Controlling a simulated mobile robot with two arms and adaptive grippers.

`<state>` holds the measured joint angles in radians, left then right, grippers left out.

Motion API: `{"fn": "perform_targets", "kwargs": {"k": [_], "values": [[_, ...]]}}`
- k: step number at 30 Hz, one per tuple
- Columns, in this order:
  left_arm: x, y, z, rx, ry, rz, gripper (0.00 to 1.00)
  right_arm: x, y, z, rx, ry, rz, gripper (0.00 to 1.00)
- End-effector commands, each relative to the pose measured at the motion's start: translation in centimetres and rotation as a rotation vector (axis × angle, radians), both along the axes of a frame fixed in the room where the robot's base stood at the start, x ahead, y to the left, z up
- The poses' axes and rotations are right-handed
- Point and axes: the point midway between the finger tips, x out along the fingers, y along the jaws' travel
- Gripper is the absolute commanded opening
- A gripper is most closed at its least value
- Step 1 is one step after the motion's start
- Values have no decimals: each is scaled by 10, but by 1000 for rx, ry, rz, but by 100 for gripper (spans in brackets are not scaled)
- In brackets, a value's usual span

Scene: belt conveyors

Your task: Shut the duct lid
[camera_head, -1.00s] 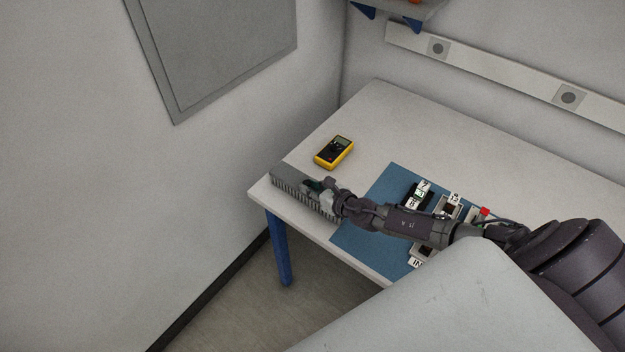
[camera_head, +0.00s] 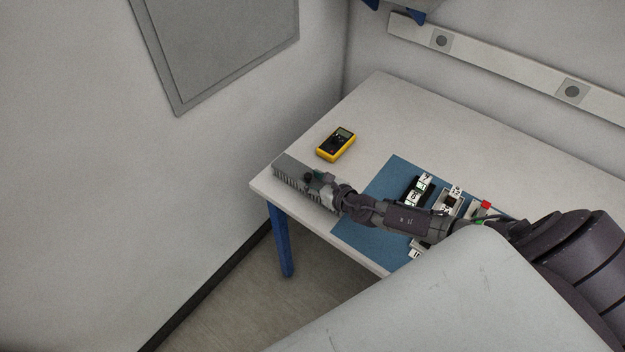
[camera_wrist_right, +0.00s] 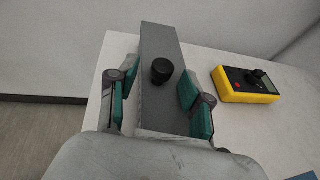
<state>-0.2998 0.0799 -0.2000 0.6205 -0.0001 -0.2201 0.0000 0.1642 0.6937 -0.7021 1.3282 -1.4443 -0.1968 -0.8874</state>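The grey slotted duct (camera_head: 290,178) lies along the left end of the table. Its top shows as a flat grey lid (camera_wrist_right: 158,50) with a black knob (camera_wrist_right: 161,71) in the right wrist view; the knob also shows in the head view (camera_head: 308,177). I cannot tell whether the lid is fully seated. My right gripper (camera_wrist_right: 156,100) is open, its green-padded fingers on either side of the duct at its near part. A gap shows at the left finger; contact at the right one is unclear. My left gripper is out of view.
A yellow multimeter (camera_head: 336,144) lies behind the duct on the white table (camera_head: 385,105). A blue mat (camera_head: 365,235) with several labelled devices (camera_head: 418,190) lies under and beside my right arm. A wall stands to the left; the table's back area is clear.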

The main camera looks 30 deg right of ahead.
Motion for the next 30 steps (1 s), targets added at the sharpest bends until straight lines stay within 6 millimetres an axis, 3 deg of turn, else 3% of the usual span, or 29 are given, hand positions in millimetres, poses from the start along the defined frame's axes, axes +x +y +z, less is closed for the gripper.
{"fn": "perform_targets", "kwargs": {"k": [8,21,30], "values": [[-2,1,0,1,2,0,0,-7,-2,2,2,0,-1,49],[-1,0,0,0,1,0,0,-86,-18,32,-1,4,2,49],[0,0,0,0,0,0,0,-110,-23,42,0,1,0,49]]}}
